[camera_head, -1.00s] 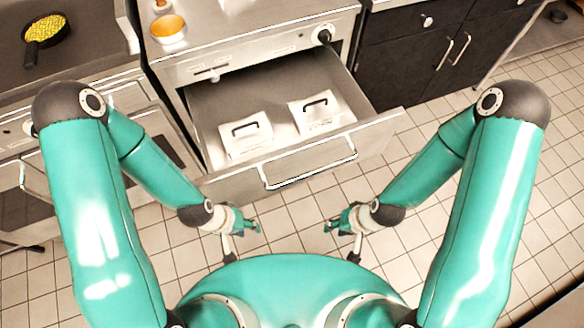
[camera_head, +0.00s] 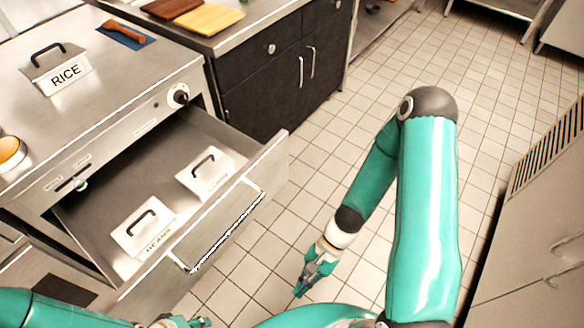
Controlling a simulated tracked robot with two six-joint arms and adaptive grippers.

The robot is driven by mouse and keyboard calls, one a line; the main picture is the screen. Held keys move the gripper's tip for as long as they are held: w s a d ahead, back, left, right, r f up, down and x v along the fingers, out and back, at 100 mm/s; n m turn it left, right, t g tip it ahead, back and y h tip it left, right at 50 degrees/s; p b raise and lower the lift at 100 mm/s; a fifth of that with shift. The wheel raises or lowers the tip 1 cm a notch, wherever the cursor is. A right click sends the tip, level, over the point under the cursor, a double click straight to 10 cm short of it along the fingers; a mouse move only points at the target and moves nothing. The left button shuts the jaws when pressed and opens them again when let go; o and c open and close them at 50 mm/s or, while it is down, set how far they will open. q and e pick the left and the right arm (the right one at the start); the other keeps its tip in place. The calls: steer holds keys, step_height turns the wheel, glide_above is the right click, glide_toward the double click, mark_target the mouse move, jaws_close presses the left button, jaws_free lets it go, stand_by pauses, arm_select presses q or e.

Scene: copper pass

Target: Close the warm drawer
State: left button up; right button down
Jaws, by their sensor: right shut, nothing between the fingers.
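The warm drawer (camera_head: 200,215) stands pulled out of the steel cabinet, with its long bar handle (camera_head: 228,234) on the front. Inside it are two white lidded containers with dark handles: one labelled BEANS (camera_head: 143,226) and another (camera_head: 206,172) whose label is too small to read. My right gripper (camera_head: 303,287) is shut and empty, low over the tiled floor, to the right of the drawer front and apart from it. My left gripper (camera_head: 185,323) shows only partly at the bottom edge, below the drawer front; its fingers are cut off.
The cabinet top holds a RICE container (camera_head: 60,72), an orange bowl (camera_head: 10,152) and a wooden utensil on a blue cloth (camera_head: 126,38). Dark cupboards (camera_head: 275,80) stand behind the drawer. A steel unit (camera_head: 540,220) is at right. The tiled floor between is clear.

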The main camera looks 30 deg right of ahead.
steer(key=w+d+r+m+t+y+b, duration=0.1)
steer(key=w+d+m+t+y+b, duration=0.25)
steer(key=w+m+t, duration=0.35)
steer(key=m+t+h+b, duration=0.3)
steer(key=m+t+h, duration=0.2)
steer(key=m+t, duration=0.65)
glide_toward(286, 154)
steer(key=shift+t, duration=0.25)
steer(key=x, duration=0.6)
steer(key=shift+s+a+f, duration=0.1)
steer(key=shift+a+f, duration=0.05)
steer(key=shift+f, duration=0.1)
arm_select(q)
step_height(286, 154, down, 8)
arm_select(e)
steer(key=shift+w+a, duration=0.2)
steer(key=shift+w, duration=0.45)
arm_select(q)
steer(key=shift+f, duration=0.1)
